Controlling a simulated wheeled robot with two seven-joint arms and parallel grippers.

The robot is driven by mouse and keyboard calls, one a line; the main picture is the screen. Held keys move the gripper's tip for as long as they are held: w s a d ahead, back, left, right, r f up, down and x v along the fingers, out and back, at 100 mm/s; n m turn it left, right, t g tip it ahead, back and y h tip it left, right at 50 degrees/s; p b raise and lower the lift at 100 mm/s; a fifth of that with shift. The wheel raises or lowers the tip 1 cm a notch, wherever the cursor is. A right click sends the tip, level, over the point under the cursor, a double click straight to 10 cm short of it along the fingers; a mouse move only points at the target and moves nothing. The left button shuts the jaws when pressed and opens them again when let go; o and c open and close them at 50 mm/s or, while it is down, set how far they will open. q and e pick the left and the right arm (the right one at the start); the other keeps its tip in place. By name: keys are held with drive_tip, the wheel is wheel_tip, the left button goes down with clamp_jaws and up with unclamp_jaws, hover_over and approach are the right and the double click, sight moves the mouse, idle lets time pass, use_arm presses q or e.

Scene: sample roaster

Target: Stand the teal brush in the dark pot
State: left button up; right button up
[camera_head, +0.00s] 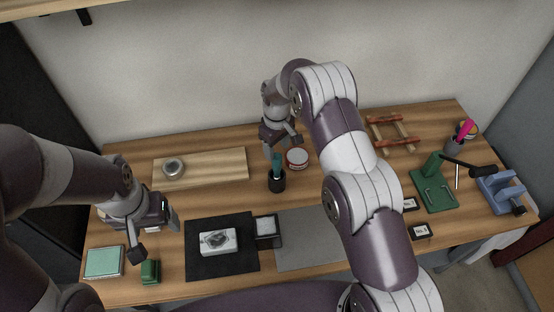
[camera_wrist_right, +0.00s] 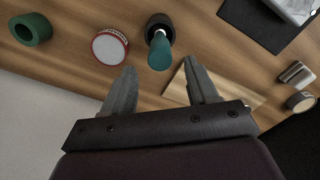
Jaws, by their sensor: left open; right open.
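The teal brush (camera_head: 277,162) stands upright in the dark pot (camera_head: 276,184) near the middle of the table. In the right wrist view the brush (camera_wrist_right: 160,52) points toward the camera out of the pot (camera_wrist_right: 156,22). My right gripper (camera_head: 282,146) is open and empty, just behind the brush. In its wrist view, the gap between the fingertips (camera_wrist_right: 158,80) lines up with the brush, apart from it. My left gripper (camera_head: 155,236) is open and empty over the table's left side.
A red-rimmed white tin (camera_head: 297,159) is close to the pot's right. A wooden board (camera_head: 222,165) with a metal round piece (camera_head: 173,168) lies left. A black mat (camera_head: 240,262) and a green stand (camera_head: 433,192) are in front and right. My right arm hides some table.

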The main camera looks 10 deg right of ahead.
drive_tip(key=r, duration=0.4)
drive_tip(key=shift+s+d, duration=0.15)
drive_tip(key=shift+s, duration=0.1)
drive_tip(key=s+d+r+m, duration=0.2)
drive_tip(key=s+r, duration=0.1)
drive_tip(key=s, duration=0.5)
drive_tip(key=s+d+r+m+t, duration=0.1)
drive_tip(key=s+d+r+m, duration=0.1)
drive_tip(key=s, duration=0.7)
drive_tip(key=s+d+r+m, duration=0.2)
drive_tip(key=s+r+m, duration=0.1)
drive_tip(key=s, duration=0.5)
drive_tip(key=shift+s+d+r, duration=0.35)
drive_tip(key=shift+s+r, duration=0.05)
drive_tip(key=shift+r, duration=0.4)
